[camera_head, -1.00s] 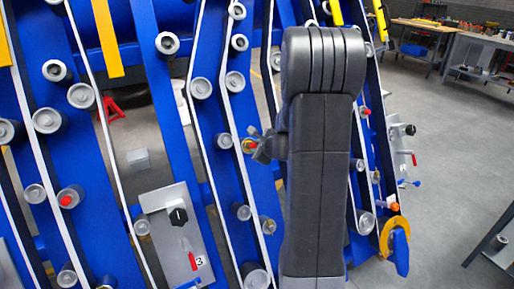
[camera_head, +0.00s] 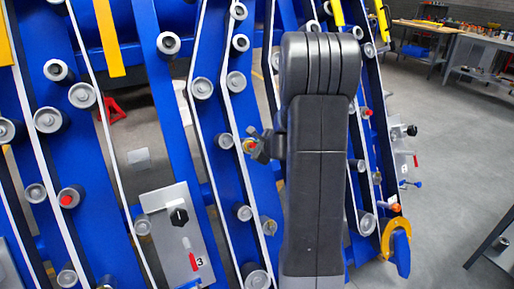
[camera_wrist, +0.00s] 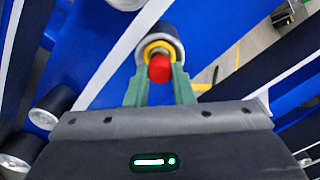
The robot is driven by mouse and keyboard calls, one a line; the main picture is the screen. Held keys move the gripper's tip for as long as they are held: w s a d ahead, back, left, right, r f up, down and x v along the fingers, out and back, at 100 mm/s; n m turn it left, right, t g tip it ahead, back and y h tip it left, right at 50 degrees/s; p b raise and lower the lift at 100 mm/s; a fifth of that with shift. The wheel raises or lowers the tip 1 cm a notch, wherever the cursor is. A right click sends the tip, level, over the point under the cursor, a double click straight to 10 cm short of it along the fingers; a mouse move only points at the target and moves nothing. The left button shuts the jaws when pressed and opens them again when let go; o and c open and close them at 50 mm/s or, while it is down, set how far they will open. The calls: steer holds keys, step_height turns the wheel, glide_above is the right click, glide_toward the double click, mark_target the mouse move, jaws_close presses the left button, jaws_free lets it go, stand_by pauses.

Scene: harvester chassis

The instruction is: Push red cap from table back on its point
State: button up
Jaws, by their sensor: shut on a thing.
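The red cap (camera_wrist: 159,68) sits between the two green fingertips of my gripper (camera_wrist: 160,78) in the wrist view, and the gripper is shut on it. Directly behind the cap is a roller end with a yellow ring (camera_wrist: 153,46). The cap overlaps the ring in the picture; I cannot tell whether it is seated or just in front. In the head view my gripper (camera_head: 258,146) is at the yellow-ringed roller end (camera_head: 248,146), left of my dark arm. The cap itself is hard to make out there.
Blue chassis beams with white belts and several grey rollers surround the gripper. Another roller (camera_head: 70,198) at the left has a red centre. A grey panel (camera_head: 176,243) with a black knob and red handle stands low. Workbenches (camera_head: 485,70) are at the back right, with open floor before them.

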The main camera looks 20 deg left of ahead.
steer(key=shift+w+a+f, duration=0.2)
steer(key=shift+a, duration=0.05)
steer(key=o, duration=1)
steer(key=v, duration=1.4)
steer(key=shift+w+a+f, duration=0.1)
steer(key=shift+a, duration=0.05)
steer(key=x, duration=1.3)
